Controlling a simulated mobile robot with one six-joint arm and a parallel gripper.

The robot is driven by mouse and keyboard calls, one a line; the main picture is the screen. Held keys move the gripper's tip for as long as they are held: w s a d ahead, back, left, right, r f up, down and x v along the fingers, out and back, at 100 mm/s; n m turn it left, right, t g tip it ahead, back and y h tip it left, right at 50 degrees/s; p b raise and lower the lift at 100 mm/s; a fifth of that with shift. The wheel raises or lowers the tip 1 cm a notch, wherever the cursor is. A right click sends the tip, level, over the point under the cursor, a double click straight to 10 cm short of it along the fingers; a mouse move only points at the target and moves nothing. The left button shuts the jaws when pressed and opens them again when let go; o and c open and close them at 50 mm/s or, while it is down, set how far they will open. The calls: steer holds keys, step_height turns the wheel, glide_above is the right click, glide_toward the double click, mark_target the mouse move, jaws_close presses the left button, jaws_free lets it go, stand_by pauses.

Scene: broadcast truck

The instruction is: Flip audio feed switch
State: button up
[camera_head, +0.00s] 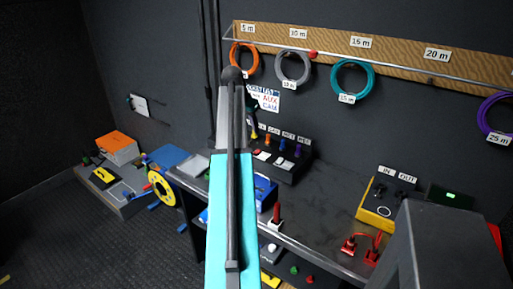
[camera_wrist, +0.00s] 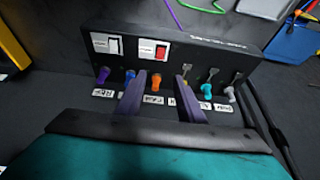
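A black switch panel (camera_wrist: 200,52) fills the middle of the wrist view. It carries a row of coloured levers, including a purple lever (camera_wrist: 103,75), an orange lever (camera_wrist: 156,82) and a teal lever (camera_wrist: 208,88). A white rocker (camera_wrist: 112,44) and a red rocker (camera_wrist: 161,52) sit above them. The small labels are too blurred to tell which is the audio feed switch. My gripper (camera_wrist: 160,77) is open. Its two purple fingers stand on either side of the orange lever; contact is unclear. The panel (camera_head: 285,160) also shows in the head view, where my arm hides the gripper.
A dark counter (camera_head: 315,210) bears the panel, a yellow IN/OUT box (camera_head: 375,214) and red connectors (camera_head: 360,246). Coloured cable coils (camera_head: 350,77) hang on a wall rail above. A yellow reel (camera_head: 162,188) stands left of my arm.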

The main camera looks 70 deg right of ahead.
mark_target(257, 151)
steer(key=shift+p+x, duration=1.3)
steer(key=shift+x, duration=5.6)
steer(key=shift+w, duration=0.1)
jaws_close()
